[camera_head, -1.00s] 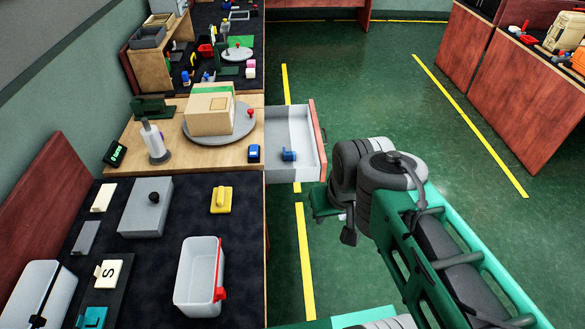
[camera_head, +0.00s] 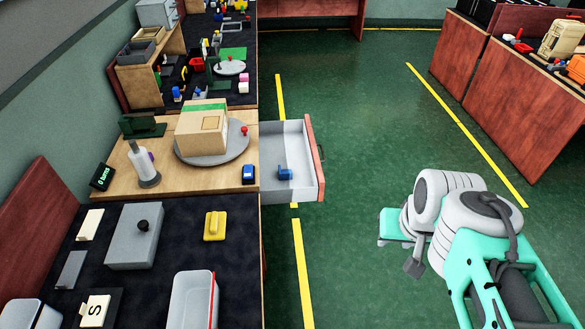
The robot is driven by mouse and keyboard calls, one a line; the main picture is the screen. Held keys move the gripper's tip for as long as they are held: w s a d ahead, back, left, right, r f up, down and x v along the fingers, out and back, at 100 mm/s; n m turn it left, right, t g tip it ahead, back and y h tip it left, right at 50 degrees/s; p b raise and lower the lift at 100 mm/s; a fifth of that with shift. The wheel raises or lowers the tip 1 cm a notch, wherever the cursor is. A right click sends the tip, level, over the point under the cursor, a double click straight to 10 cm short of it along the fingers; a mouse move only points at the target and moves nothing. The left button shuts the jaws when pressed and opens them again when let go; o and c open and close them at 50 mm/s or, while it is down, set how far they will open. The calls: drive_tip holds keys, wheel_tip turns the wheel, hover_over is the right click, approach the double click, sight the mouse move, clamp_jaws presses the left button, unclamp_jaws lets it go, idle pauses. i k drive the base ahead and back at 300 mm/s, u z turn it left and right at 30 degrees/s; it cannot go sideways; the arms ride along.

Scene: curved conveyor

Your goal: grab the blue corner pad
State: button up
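A small blue piece (camera_head: 285,174) lies in the open grey-white drawer (camera_head: 309,190). Another small blue piece (camera_head: 248,174) with a pale edge stands on the wooden tabletop left of the drawer. At this size I cannot tell for sure which of them is the corner pad. My arm is at the lower right, over the floor. What looks like my gripper (camera_head: 413,268) is a small dark part below the arm's joints, well right of and apart from both blue pieces. Its fingers cannot be made out.
A cardboard box (camera_head: 203,137) sits on a grey turntable (camera_head: 235,151) with a red-knobbed part (camera_head: 244,130). A white bottle-like device (camera_head: 143,165) stands left. A yellow block (camera_head: 215,226) and a white bin (camera_head: 177,300) are on the dark near table. The green floor right of the drawer is clear.

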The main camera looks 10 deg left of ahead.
sight(286, 174)
drive_tip(key=i, duration=5.8)
drive_tip(key=z, duration=3.85)
drive_tip(key=k, duration=1.1)
drive_tip(key=z, duration=1.5)
drive_tip(key=i, duration=1)
drive_tip(key=u, duration=0.05)
